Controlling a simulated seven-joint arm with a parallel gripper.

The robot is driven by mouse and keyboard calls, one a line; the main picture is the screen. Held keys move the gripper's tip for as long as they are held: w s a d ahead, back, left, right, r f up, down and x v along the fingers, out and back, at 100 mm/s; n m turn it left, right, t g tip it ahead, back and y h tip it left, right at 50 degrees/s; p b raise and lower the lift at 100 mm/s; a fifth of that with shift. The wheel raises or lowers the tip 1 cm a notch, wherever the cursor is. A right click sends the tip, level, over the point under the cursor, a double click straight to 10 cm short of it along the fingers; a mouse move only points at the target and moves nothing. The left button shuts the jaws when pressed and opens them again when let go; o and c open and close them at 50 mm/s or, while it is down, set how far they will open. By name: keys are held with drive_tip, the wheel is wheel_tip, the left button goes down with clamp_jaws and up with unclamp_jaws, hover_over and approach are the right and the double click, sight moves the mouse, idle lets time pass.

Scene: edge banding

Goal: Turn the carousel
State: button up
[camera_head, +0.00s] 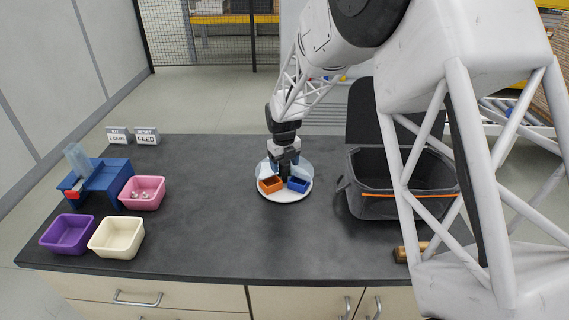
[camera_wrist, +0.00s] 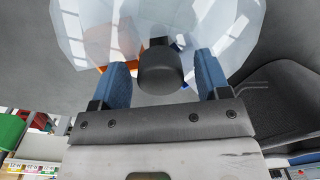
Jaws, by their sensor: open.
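The carousel (camera_head: 284,199) is a white round plate in the middle of the dark table, under a clear cover (camera_wrist: 90,30). An orange bin (camera_head: 270,185) sits on its left and a blue bin (camera_head: 299,185) on its right. My gripper (camera_head: 284,168) points down over the carousel's centre. In the wrist view, its two blue fingers (camera_wrist: 162,62) are open, one on each side of a dark round knob (camera_wrist: 158,75). Gaps show between the knob and both fingers. The blue bin is mostly hidden there.
An open grey bag (camera_head: 372,205) stands right of the carousel. At left are a blue fixture (camera_head: 105,180) and pink (camera_head: 142,193), purple (camera_head: 68,234) and cream (camera_head: 117,238) bins; the pink one holds small parts. Two signs (camera_head: 146,136) stand at the back left. The table's front middle is clear.

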drive_tip(key=shift+s+a+r, duration=0.1)
drive_tip(key=shift+r, duration=3.75)
drive_tip(key=c, duration=0.4)
drive_tip(key=shift+s+d+f+n, duration=0.15)
drive_tip(key=shift+d+f+n, duration=0.1)
drive_tip(key=shift+d+n, duration=0.1)
drive_tip(key=c, duration=0.4)
drive_tip(key=s+d+f+n+t, duration=0.1)
drive_tip(key=n, duration=0.1)
drive_tip(key=s+d+f+n+t, duration=0.1)
drive_tip(key=d+n+t, duration=0.1)
drive_tip(key=shift+s+f, duration=0.15)
clamp_jaws()
drive_tip(key=s+f+n+t+y, duration=0.3)
drive_tip(key=s+n+t+y, duration=0.1)
drive_tip(key=s+n, duration=1)
drive_tip(key=shift+s+a+t+y, duration=0.3)
drive_tip(key=shift+s+a+y, duration=0.15)
drive_tip(key=shift+s+y, duration=0.4)
